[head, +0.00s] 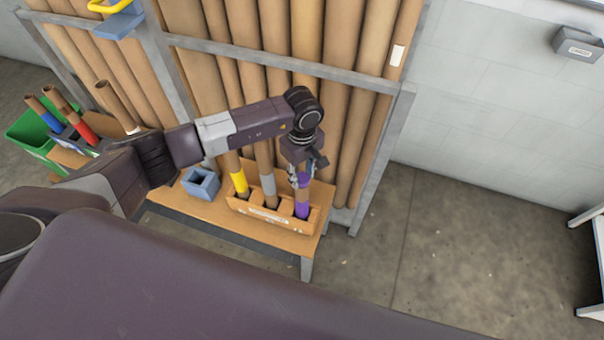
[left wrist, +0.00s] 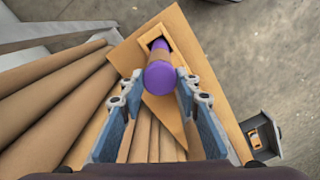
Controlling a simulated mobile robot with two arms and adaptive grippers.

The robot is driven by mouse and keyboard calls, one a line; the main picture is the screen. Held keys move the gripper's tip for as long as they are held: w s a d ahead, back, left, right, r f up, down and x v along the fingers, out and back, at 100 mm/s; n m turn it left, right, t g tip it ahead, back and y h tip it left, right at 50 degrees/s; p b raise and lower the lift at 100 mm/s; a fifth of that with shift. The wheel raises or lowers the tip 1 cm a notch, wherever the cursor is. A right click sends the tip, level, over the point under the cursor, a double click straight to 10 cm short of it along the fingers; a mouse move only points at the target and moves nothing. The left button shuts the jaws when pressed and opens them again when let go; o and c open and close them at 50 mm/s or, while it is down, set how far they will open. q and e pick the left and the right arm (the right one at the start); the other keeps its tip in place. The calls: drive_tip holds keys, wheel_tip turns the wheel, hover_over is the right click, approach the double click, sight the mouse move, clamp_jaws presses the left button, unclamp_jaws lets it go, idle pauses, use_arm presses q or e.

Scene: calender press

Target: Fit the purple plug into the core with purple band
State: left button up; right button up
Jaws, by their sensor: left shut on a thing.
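The purple plug (left wrist: 160,78) is between the fingers of my left gripper (head: 302,172), which is shut on it. In the left wrist view the fingers lie on both sides of its round purple end. The core with the purple band (head: 301,210) stands in the right-hand slot of a wooden holder (head: 265,217). Its brown upper part shows just below the plug, in line with it. The fingers partly hide the joint, and I cannot tell how deep the plug sits. My right gripper is not in view.
Cores with a yellow band (head: 240,184) and a grey band (head: 269,186) stand left in the same holder. A blue open box (head: 201,183) is on the bench. Tall brown rolls (head: 340,120) in a grey metal frame (head: 372,170) rise close behind.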

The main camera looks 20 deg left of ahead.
use_arm(q)
drive_tip(key=shift+f, duration=0.15)
drive_tip(key=shift+f+b, duration=0.1)
drive_tip(key=shift+b, duration=0.2)
drive_tip(key=o, duration=0.9)
drive_tip(key=shift+o, duration=0.2)
wheel_tip(320, 180, up, 12)
